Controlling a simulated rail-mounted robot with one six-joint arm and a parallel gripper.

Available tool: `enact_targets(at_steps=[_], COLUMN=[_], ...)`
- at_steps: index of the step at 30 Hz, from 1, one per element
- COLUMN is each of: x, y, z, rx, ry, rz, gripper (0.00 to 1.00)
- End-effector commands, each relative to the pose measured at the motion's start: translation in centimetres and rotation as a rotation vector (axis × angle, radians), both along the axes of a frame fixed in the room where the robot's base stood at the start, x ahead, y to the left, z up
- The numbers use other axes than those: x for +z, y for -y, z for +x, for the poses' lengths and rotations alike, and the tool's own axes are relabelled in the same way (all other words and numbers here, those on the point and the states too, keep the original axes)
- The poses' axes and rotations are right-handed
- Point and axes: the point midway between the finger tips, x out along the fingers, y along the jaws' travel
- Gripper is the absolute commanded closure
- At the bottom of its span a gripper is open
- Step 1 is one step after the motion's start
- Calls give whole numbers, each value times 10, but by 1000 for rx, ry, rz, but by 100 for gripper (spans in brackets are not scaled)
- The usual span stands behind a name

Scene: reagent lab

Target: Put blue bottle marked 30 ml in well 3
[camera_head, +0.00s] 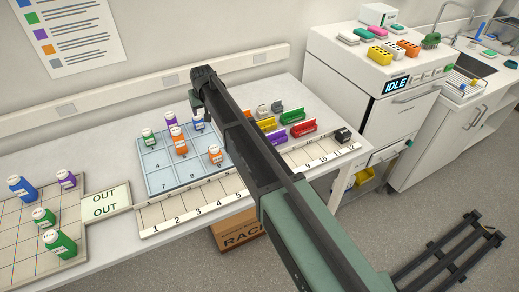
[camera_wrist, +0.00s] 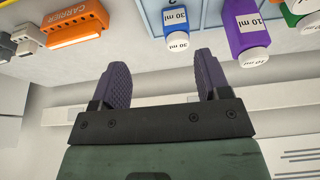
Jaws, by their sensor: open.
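A blue bottle marked 30 ml (camera_wrist: 177,30) with a white cap stands in the back-right cell of the blue numbered tray (camera_head: 157,183). It also shows in the head view (camera_head: 198,123), just below my gripper (camera_head: 196,105). That cell's number cannot be read clearly. In the wrist view my gripper (camera_wrist: 160,82) is open, its two dark fingers apart with nothing between them. The bottle is beyond the fingertips, not between them. Another blue bottle (camera_head: 22,188) stands on the left grid tray; its mark is unreadable.
A purple 10 ml bottle (camera_wrist: 246,30), a green bottle (camera_head: 149,137) and two orange bottles share the blue tray. A white strip (camera_head: 190,208) with numbered slots runs in front. Coloured carriers (camera_head: 265,124) stand to the right. The wall is close behind.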

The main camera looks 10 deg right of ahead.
Motion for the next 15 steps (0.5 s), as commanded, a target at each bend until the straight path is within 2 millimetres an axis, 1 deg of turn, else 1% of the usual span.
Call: enact_targets(at_steps=[1,2,3,5,6,8,9,10,12,13,15], x=[-2,-3,-4,-7,-8,-9,-9,-10,-10,-10,-10], y=[31,52,80,121,144,173,187,196,209,212,216], z=[-41,-65,-103,-165,-207,-264,-298,-319,-355,-365,-375], rx=[-25,-43,-70,-113,-141,-182,-204,-219,-245,-252,-261], ry=[-27,-49,-83,-141,-180,-236,-269,-290,-329,-340,-355], rz=[-8,-13,-21,-31,-37,-42,-45,-45,-47,-47,-48], gripper=[30,30,30,30,30,30,30,30,30,30,30])
